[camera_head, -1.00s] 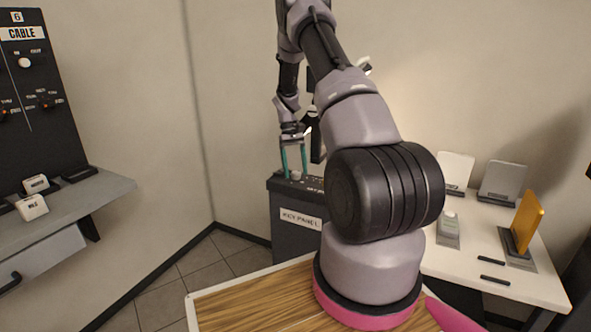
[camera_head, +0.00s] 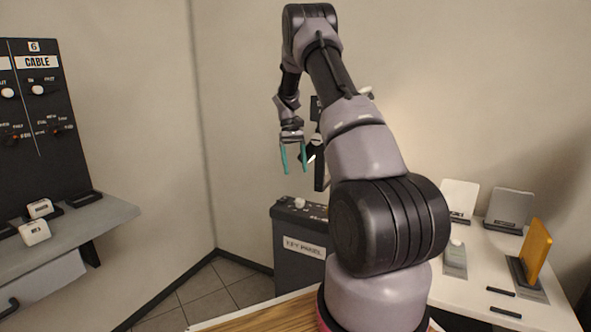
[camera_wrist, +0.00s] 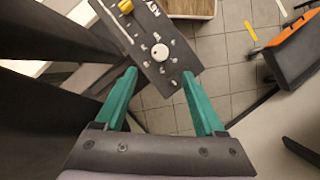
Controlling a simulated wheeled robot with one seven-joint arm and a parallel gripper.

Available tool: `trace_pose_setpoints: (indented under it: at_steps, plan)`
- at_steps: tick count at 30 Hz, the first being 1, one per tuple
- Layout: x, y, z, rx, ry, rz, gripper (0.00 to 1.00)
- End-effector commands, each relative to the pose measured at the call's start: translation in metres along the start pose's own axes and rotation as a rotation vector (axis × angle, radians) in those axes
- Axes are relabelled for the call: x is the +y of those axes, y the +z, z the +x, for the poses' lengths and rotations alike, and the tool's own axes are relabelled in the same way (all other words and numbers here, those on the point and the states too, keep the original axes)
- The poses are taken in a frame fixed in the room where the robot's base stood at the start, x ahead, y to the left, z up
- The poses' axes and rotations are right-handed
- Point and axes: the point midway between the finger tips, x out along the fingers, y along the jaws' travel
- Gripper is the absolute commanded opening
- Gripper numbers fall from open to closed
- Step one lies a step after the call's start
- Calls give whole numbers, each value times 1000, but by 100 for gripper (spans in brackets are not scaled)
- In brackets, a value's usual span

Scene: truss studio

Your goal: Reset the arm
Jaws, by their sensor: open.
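My gripper (camera_head: 294,158) hangs from my raised arm in the head view, its two teal fingers pointing down. The fingers are apart with nothing between them. It is above the dark key panel box (camera_head: 300,240), clear of its top. In the wrist view my gripper (camera_wrist: 166,98) is also open and empty. Beyond its fingertips is the panel's top face (camera_wrist: 150,45), with a white round knob (camera_wrist: 160,52), a yellow knob (camera_wrist: 126,6) and several small keys or switches.
A white table (camera_head: 470,290) at right holds tablet-like stands and a yellow upright plate (camera_head: 536,252). A grey shelf (camera_head: 100,222) below the cable panel (camera_head: 45,120) juts out at left. Tiled floor (camera_head: 215,285) is free between them. An orange-edged object (camera_wrist: 294,45) shows in the wrist view.

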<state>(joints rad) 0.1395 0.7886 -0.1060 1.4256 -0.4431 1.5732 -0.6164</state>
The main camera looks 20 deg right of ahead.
Motion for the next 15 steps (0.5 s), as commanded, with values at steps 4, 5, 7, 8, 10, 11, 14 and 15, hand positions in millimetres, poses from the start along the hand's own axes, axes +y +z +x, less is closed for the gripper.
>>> trace_pose_setpoints:
  at_steps: [4,5,7,8,10,11,14,15]
  plan:
    - [0,0,0,0,0,0,71]
    - [0,0,0,0,0,0,71]
    - [0,0,0,1,0,0,71]
    - [0,1,-1,2,0,0,71]
    - [-2,4,-6,13,-2,1,71]
    - [-4,7,-11,22,-3,3,71]
    - [-12,23,-33,69,-11,12,71]
    - [-17,34,-46,96,-16,17,71]
